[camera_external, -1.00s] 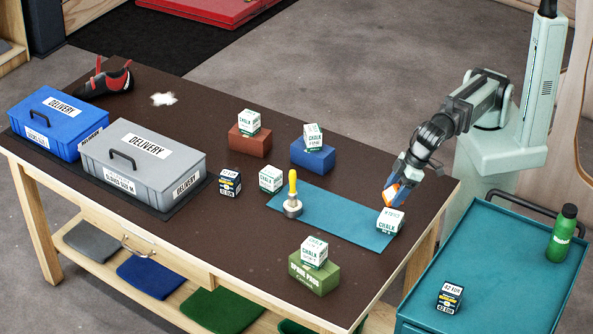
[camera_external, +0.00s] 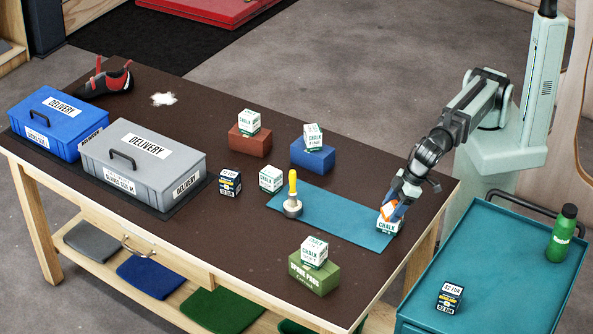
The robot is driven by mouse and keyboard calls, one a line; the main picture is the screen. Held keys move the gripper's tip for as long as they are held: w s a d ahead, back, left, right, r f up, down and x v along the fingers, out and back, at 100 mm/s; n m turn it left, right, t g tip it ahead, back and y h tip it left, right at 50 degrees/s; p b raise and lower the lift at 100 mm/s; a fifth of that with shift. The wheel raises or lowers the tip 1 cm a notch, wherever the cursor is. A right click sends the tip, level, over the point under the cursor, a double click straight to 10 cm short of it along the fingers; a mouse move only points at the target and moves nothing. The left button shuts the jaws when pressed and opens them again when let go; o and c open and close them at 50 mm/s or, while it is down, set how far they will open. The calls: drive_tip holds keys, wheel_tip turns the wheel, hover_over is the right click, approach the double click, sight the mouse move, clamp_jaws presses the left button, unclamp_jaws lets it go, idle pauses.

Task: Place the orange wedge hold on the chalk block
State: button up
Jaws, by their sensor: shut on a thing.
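My gripper (camera_external: 394,207) is shut on the orange wedge hold (camera_external: 387,211), at the right end of the teal mat. The hold is small here and partly covered by the fingers. It is right at the top of a white chalk block (camera_external: 387,227) on the mat's right end. I cannot tell whether the hold rests on the block or is just above it. Other chalk blocks stand on a red-brown block (camera_external: 248,121), on a blue block (camera_external: 313,135), on a green block (camera_external: 314,250) and on the table (camera_external: 270,179).
A yellow-handled brush (camera_external: 292,195) stands on the teal mat (camera_external: 335,217). A dark box (camera_external: 230,183) is beside the grey delivery case (camera_external: 145,160); a blue case (camera_external: 60,122) is farther left. A teal cart (camera_external: 500,265) with a green bottle (camera_external: 562,233) is at right.

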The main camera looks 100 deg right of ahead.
drive_tip(key=shift+f, duration=0.1)
drive_tip(key=o, duration=1.1)
drive_tip(key=shift+v, duration=6.15)
drive_tip(key=shift+w, duration=0.1)
